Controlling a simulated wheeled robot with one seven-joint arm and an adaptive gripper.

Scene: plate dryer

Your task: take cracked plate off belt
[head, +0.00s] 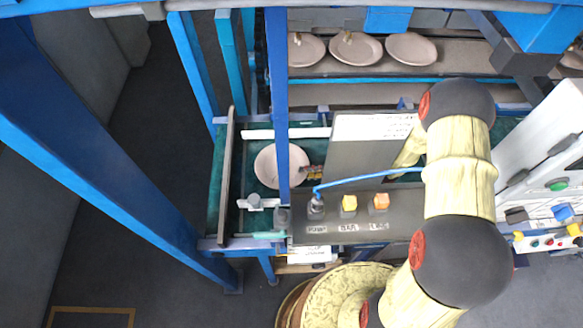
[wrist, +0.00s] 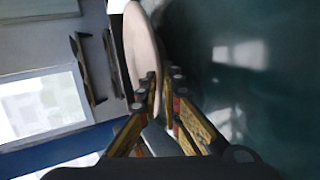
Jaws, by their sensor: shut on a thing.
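A pale round plate (head: 275,166) is over the green belt (head: 217,190) in the middle of the head view, partly hidden by a blue post. My gripper (head: 313,180) is at its right edge. In the wrist view the plate (wrist: 142,45) appears nearly edge-on, and my gripper (wrist: 164,92) is shut on its rim with one finger on each side. I cannot make out a crack. I cannot tell whether the plate touches the belt.
Several pale plates (head: 411,48) lie on a rear conveyor. A blue post (head: 276,100) stands close in front of the held plate. A control panel (head: 350,228) with buttons and a blue cable is just right of the belt.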

